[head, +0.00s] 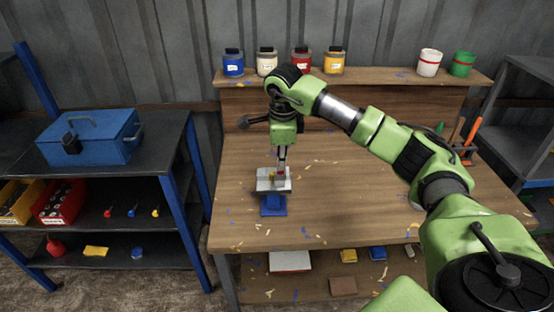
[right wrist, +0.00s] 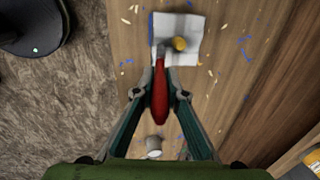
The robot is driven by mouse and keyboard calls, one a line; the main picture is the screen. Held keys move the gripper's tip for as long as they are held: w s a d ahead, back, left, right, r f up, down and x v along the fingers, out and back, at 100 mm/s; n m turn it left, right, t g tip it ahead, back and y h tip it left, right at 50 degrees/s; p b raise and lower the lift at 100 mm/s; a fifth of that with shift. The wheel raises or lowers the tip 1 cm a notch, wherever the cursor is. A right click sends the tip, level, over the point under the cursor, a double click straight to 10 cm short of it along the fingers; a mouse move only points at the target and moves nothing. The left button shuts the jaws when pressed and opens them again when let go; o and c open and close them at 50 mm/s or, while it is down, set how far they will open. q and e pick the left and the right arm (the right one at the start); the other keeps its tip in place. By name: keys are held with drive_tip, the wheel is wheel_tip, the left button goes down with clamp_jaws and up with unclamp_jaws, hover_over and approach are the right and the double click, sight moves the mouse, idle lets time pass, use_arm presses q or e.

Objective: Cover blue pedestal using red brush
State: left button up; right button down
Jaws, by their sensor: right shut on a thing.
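The blue pedestal (head: 273,207) stands near the front of the wooden workbench. A whitish-grey flat piece (head: 268,185) sits at its back edge in the head view; whether it rests on the pedestal is unclear. My right gripper (head: 281,160) points down over this spot. It is shut on the red brush (right wrist: 160,95), whose handle lies between the fingers and whose far end reaches the white square's edge. The bristles are not clear. My left gripper is out of view.
Blue (head: 233,65), white, red and yellow jars stand on the back ledge, with white and green cups (head: 462,64) at right. A blue toolbox (head: 90,138) stands on the left shelf. Orange-handled tools (head: 472,131) are at the bench's right. Paint flecks and chips dot the bench.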

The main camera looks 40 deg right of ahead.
drive_tip(key=w+a, duration=0.3)
drive_tip(key=a, duration=0.2)
drive_tip(key=shift+w+a+p, duration=0.3)
drive_tip(key=shift+w+a, duration=0.05)
drive_tip(key=shift+a, duration=0.05)
idle(1.4)
wheel_tip(320, 180, up, 5)
drive_tip(key=p, duration=0.3)
idle(0.4)
